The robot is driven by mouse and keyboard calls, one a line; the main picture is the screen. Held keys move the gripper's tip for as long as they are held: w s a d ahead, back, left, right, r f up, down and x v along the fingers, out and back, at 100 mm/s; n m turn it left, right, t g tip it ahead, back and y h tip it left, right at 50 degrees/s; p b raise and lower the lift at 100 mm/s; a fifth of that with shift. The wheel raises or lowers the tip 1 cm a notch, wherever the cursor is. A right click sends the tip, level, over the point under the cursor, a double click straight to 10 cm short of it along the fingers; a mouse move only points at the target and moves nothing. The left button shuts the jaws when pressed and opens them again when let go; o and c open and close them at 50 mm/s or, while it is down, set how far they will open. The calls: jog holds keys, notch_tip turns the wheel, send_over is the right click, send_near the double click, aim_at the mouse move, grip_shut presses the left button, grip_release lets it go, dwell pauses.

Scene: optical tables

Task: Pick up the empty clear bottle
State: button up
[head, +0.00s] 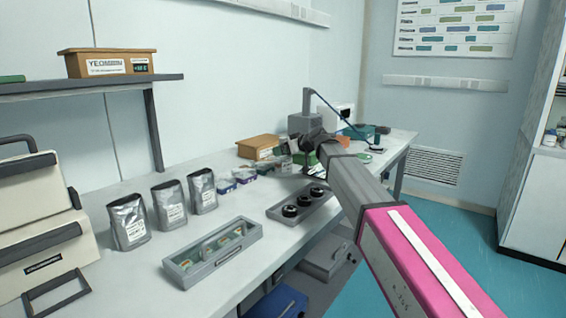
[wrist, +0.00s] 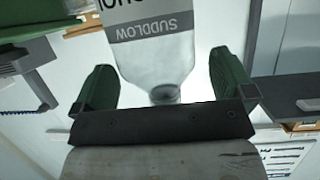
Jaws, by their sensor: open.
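The clear bottle (wrist: 158,65) shows in the wrist view, with a white and grey label printed SUDDLOW, upside down in the picture. It looks empty below the label. Its neck points at the dark palm of my gripper (wrist: 165,86). The two green fingers stand apart on either side of the bottle, with a gap on each side, so my gripper is open. The far end of the bottle is cut off by the frame edge. In the head view I cannot make out the bottle; my arm covers that part of the bench.
The bench (head: 130,268) holds silver pouches (head: 168,204), a grey tray with a handle (head: 212,252), a tray with black round parts (head: 302,205) and a brown box (head: 258,147). Teal floor is clear at right.

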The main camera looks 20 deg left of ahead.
jog(key=shift+x, duration=0.95)
jog(key=c, duration=1)
jog(key=shift+r, duration=0.15)
